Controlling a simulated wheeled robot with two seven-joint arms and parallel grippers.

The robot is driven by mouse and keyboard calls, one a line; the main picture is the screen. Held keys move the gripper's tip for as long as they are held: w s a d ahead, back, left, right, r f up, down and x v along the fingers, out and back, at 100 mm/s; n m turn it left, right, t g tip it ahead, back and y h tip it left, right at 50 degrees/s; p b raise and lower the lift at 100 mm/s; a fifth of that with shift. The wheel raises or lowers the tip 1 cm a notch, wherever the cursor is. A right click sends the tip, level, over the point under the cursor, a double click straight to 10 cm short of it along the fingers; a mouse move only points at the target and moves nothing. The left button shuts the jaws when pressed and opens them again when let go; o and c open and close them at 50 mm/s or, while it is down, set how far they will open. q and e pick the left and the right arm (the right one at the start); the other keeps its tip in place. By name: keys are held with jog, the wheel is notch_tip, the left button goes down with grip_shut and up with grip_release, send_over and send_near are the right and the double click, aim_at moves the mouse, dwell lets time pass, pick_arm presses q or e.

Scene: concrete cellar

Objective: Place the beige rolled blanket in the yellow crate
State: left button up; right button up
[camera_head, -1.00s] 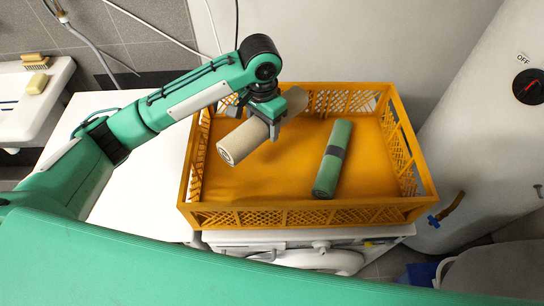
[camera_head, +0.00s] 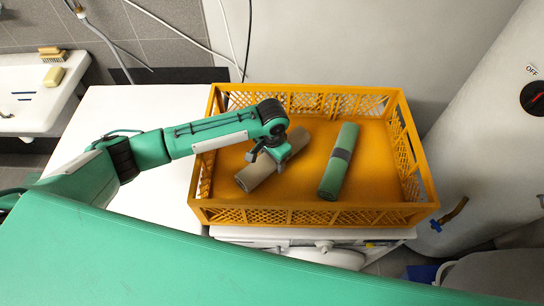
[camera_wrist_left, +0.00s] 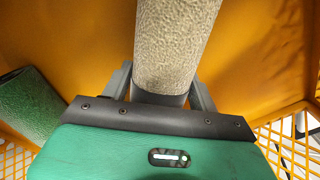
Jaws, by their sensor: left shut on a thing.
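The beige rolled blanket (camera_head: 258,177) is inside the yellow crate (camera_head: 318,216), low in its left half and lying at a slant. My left gripper (camera_head: 268,155) is shut on the blanket from above, around its middle. In the left wrist view the blanket (camera_wrist_left: 174,40) runs between the two grey fingers (camera_wrist_left: 162,88), with the crate's orange floor (camera_wrist_left: 75,35) behind it. Whether the blanket touches the crate floor is hard to tell. My right gripper is not in view.
A green roll with a grey band (camera_head: 338,165) lies in the crate right of the blanket. The crate stands on a white appliance (camera_head: 290,243). A white top (camera_head: 140,110) is clear at left. A sink (camera_head: 35,95) and a grey tank (camera_head: 490,130) stand either side.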

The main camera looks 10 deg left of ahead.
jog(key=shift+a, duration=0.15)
pick_arm(q)
jog(key=o, duration=1.2)
jog(key=shift+f, duration=0.1)
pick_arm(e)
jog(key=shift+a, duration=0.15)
pick_arm(q)
notch_tip(320, 180, up, 11)
jog(key=b, duration=0.2)
jog(key=shift+f+b, duration=0.1)
jog(key=shift+b, duration=0.25)
jog(key=shift+r, duration=0.75)
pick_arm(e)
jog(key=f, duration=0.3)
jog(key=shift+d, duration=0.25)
pick_arm(q)
jog(key=shift+r, duration=0.1)
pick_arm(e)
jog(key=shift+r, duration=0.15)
